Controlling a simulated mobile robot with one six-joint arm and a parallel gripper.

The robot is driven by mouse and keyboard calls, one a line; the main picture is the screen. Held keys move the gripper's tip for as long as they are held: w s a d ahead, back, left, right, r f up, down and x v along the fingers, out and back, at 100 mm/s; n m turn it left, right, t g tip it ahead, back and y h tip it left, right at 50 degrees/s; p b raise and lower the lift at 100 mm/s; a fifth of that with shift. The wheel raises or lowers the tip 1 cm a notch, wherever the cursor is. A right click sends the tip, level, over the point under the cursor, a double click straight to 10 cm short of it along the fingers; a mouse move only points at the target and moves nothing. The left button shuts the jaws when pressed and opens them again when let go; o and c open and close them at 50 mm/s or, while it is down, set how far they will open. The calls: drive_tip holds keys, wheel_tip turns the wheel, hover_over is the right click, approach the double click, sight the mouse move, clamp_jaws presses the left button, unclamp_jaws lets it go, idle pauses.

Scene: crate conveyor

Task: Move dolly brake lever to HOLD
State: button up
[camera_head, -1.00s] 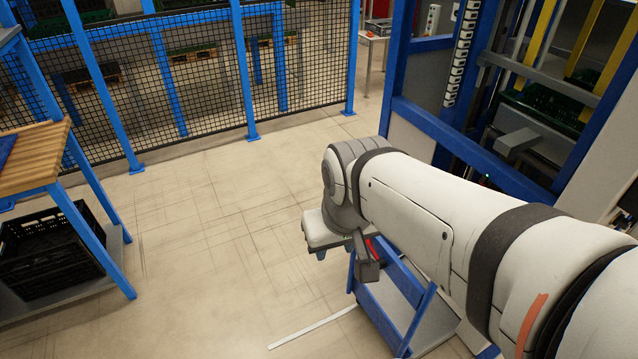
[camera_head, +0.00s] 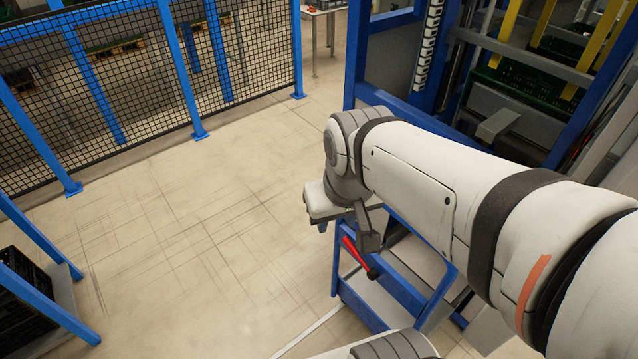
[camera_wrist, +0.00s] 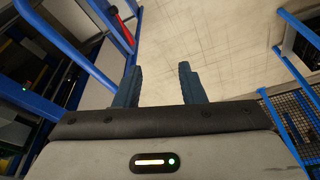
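A red lever (camera_head: 357,256) with a dark end stands on the blue dolly (camera_head: 372,300), just below my gripper in the head view. In the wrist view the red lever (camera_wrist: 122,25) lies at the upper left, beside a blue dolly rail (camera_wrist: 92,50) and beyond my left fingertip. My gripper (camera_wrist: 158,82) is open, with nothing between its two fingers. In the head view my gripper (camera_head: 322,222) is mostly hidden by my wrist. No HOLD marking can be read.
A blue-framed conveyor structure (camera_head: 385,98) with crates stands at the right. Black mesh fencing (camera_head: 130,85) runs along the back left. A blue rack (camera_head: 40,245) with a black crate is at the left edge. The floor (camera_head: 200,225) between is clear.

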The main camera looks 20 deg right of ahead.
drive_tip(key=shift+o, duration=0.2)
drive_tip(key=shift+s+d+r, duration=0.1)
drive_tip(key=shift+s+d, duration=0.1)
drive_tip(key=shift+o, duration=0.3)
drive_tip(key=shift+w+d+f, duration=0.1)
drive_tip(key=shift+w+f, duration=0.1)
drive_tip(key=shift+f, duration=0.15)
drive_tip(key=w+d+f+n+g+h+b, duration=0.3)
drive_tip(key=w+f+n+g+h, duration=0.15)
drive_tip(key=f+n, duration=0.45)
drive_tip(key=w+d+f+n+g+h+b, duration=0.35)
drive_tip(key=w+f+n+h, duration=0.25)
drive_tip(key=f, duration=0.5)
drive_tip(key=w+f+n+t+h+b, duration=0.1)
drive_tip(key=w+f+n+h, duration=0.1)
drive_tip(key=f+n, duration=0.25)
drive_tip(key=w+f+n+h+b, duration=0.1)
drive_tip(key=w+f+n+h, duration=0.2)
drive_tip(key=f, duration=0.3)
drive_tip(key=n+t+h+b, duration=0.1)
drive_tip(key=n+t+h, duration=0.3)
drive_tip(key=n+t, duration=0.6)
approach(358, 257)
drive_tip(key=w+d+r+n+g, duration=0.2)
drive_tip(key=w+d, duration=0.4)
drive_tip(key=shift+r, duration=0.1)
